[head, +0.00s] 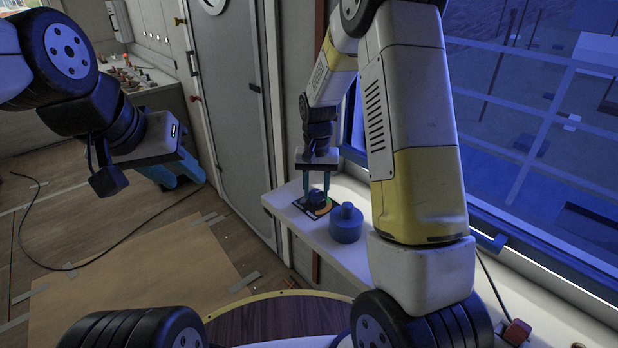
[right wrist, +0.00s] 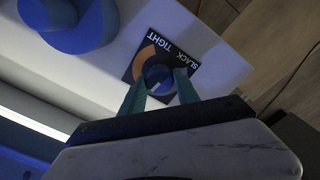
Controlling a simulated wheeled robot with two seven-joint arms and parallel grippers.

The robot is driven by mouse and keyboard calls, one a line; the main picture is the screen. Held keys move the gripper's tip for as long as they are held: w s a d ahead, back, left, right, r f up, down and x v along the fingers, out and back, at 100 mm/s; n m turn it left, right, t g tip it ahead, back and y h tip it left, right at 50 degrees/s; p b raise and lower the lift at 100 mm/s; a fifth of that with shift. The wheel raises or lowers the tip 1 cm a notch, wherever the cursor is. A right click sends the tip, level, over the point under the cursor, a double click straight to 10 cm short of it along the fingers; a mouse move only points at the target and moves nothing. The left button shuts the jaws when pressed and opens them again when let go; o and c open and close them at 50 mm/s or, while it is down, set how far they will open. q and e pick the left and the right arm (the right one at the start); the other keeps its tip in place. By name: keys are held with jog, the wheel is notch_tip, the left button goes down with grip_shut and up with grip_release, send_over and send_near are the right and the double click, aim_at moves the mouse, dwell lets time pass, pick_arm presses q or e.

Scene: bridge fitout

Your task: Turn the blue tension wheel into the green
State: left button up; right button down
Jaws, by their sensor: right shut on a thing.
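The blue tension wheel (head: 316,197) is a small dark blue knob on a square black dial plate (head: 305,209) on the white ledge. My right gripper (head: 317,191) points down with its teal fingers on either side of the wheel, shut on it. In the right wrist view the wheel (right wrist: 158,77) sits between the fingertips (right wrist: 161,90), and the plate (right wrist: 185,57) reads SLACK and TIGHT beside an orange arc. A pale mark shows on the wheel; I cannot make out the green zone clearly. My left gripper (head: 175,174) hangs at the left, open and empty.
A blue round drum with a knob on top (head: 346,226) stands on the ledge (head: 375,240) close beside the plate. The window (head: 540,130) borders the ledge on the right. A grey door (head: 228,90) stands behind. A cable (head: 105,245) lies on the open floor at left.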

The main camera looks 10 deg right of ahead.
aim_at(316, 192)
jog(key=shift+m, duration=0.5)
jog(key=c, duration=0.9)
grip_release()
notch_tip(316, 192, up, 8)
jog(key=shift+f, duration=0.1)
